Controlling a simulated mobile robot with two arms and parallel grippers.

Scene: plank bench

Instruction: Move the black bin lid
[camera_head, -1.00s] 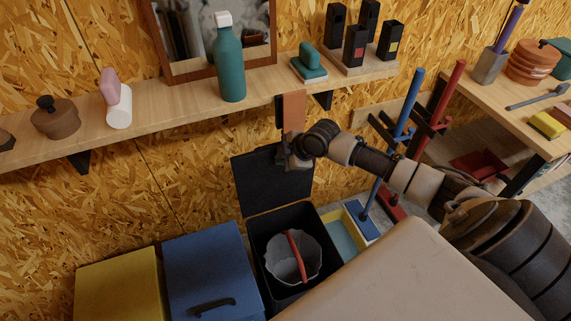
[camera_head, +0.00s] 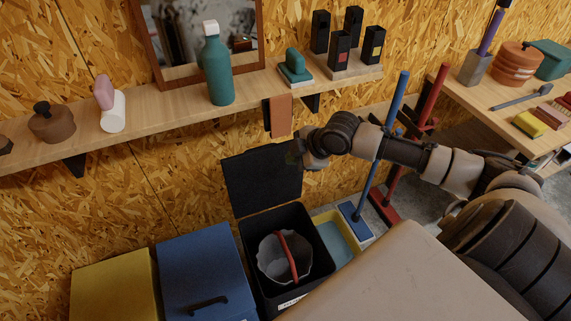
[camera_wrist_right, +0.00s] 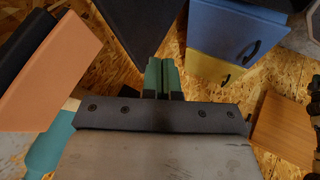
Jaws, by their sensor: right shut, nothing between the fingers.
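The black bin lid (camera_head: 258,182) stands raised, nearly upright, at the back of the black bin (camera_head: 248,240). The bin is open, and a grey bucket (camera_head: 275,262) with a red handle sits in it. My right gripper (camera_head: 293,153) is by the lid's upper right corner; contact cannot be told. In the right wrist view its green fingers (camera_wrist_right: 163,76) are shut and empty, and a dark panel, apparently the lid (camera_wrist_right: 140,25), lies beyond them. My left gripper is not in view.
A blue bin (camera_head: 205,265) and a yellow bin (camera_head: 112,290) stand left of the black bin. A brown hanging panel (camera_head: 281,116) is just above my right gripper, under the wall shelf (camera_head: 150,108). Blue (camera_head: 385,135) and red (camera_head: 415,135) upright poles stand to the right.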

